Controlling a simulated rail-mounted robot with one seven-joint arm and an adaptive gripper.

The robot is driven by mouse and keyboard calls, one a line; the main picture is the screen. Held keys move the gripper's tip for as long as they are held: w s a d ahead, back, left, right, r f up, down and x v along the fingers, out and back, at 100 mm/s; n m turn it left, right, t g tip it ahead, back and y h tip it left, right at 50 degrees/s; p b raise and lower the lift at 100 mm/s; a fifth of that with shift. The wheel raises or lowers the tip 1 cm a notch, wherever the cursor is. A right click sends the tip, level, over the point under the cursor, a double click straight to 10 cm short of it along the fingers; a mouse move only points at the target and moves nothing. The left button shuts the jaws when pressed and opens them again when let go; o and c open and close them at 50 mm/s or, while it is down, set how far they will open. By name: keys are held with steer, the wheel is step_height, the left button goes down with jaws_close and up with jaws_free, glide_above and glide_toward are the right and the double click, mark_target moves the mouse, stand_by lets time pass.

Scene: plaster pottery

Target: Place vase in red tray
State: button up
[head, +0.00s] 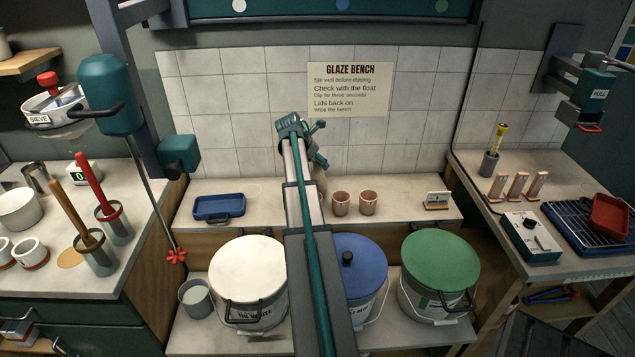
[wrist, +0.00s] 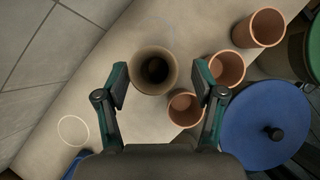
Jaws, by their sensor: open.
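A beige vase (wrist: 155,70) with a round dark mouth stands on the bench shelf, seen from above in the wrist view. My gripper (wrist: 163,82) is open, with one finger at the left of the vase and the other at the right; whether either touches it I cannot tell. In the head view my arm hides most of the vase and gripper. The red tray (head: 609,217) sits on the right-hand table, on a dark blue wire rack (head: 577,232), far from my gripper.
Terracotta cups (wrist: 186,108) stand close by the vase; two show in the head view (head: 368,203). A blue tray (head: 219,206) lies on the shelf at left. White, blue and green lidded buckets (head: 440,262) stand in front. Test pieces (head: 516,186) stand left of the rack.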

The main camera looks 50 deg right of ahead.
mark_target(318, 179)
steer(key=x, duration=0.1)
steer(key=p+x, duration=0.1)
steer(key=x, duration=0.3)
steer(key=shift+w, duration=0.25)
steer(key=shift+a, duration=0.1)
steer(key=c, duration=1.2)
